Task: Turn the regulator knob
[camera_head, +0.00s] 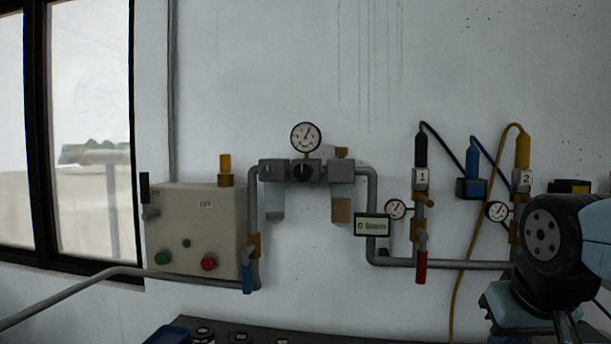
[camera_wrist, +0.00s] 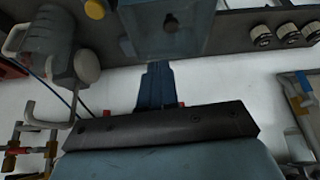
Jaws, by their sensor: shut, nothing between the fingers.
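The regulator knob (camera_head: 303,171) is a dark round knob on the front of the grey regulator body, just below a round white dial gauge (camera_head: 306,137) on the wall. It stands between two filter bowls. My arm is at the far right edge of the head view, well to the right of the knob, and my fingertips cannot be made out there. In the wrist view my gripper (camera_wrist: 157,82) shows as dark fingers close together beyond a black bar, shut and empty. I cannot make out the knob in the wrist view.
A beige control box (camera_head: 198,230) with green and red buttons is left of the regulator. Pipes, a red-handled valve (camera_head: 421,266) and a small display (camera_head: 372,226) are to the right. A bench with jars (camera_head: 203,335) runs below. Jars also show in the wrist view (camera_wrist: 288,33).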

